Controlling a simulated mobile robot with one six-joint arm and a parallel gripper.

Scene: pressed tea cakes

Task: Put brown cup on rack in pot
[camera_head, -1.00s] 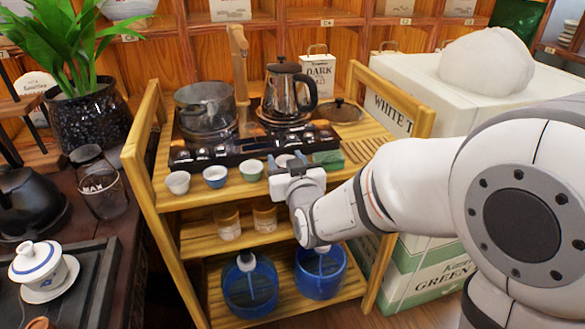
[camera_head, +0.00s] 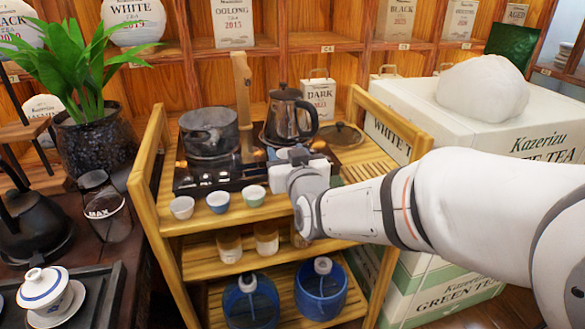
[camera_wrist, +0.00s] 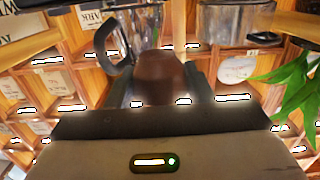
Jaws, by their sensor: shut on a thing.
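My gripper (camera_head: 288,153) is at the front of the cart's top shelf, right of the small cups. In the wrist view it is shut on a dark brown cup (camera_wrist: 160,78), held between its two fingers (camera_wrist: 160,88). In the head view the cup is hidden by the gripper. The pot (camera_head: 208,132) is a clear grey vessel at the back left of the top shelf, left of and beyond my gripper. It also shows in the wrist view (camera_wrist: 236,22). I cannot make out the rack inside it.
A dark kettle (camera_head: 290,118) stands just behind my gripper, right of the pot. A wooden post (camera_head: 243,100) rises between them. A lid (camera_head: 342,134) lies at the right.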

